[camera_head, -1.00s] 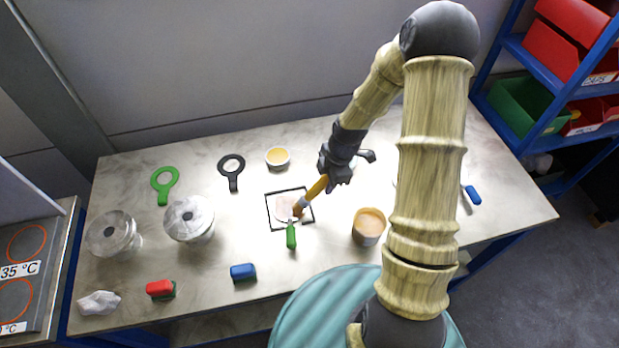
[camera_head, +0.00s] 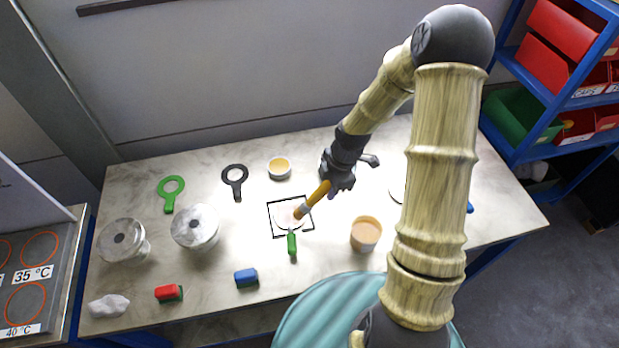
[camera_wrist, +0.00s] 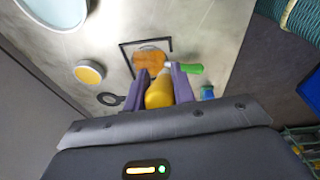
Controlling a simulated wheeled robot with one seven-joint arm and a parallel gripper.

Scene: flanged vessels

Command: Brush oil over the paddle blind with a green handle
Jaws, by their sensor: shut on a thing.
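The paddle blind with a green handle (camera_head: 292,243) lies inside and over the front edge of a black square outline (camera_head: 270,215) on the table. Its pale disc is partly hidden by the brush. My gripper (camera_head: 337,180) is shut on the brush's orange-yellow handle (camera_head: 318,193), which also shows between the fingers (camera_wrist: 159,92) in the wrist view. The brush is tilted, and its brown bristle end (camera_head: 299,212) is at the disc; I cannot tell whether it touches. A bowl of yellowish liquid (camera_head: 279,166) stands behind, and a tub of tan content (camera_head: 366,233) stands to the right.
A green ring paddle (camera_head: 171,192) and a black one (camera_head: 235,180) lie at the back left. Two flanged vessels (camera_head: 122,239) (camera_head: 195,226) stand left. A red block (camera_head: 168,293), a blue block (camera_head: 246,277) and a crumpled cloth (camera_head: 109,306) lie along the front edge.

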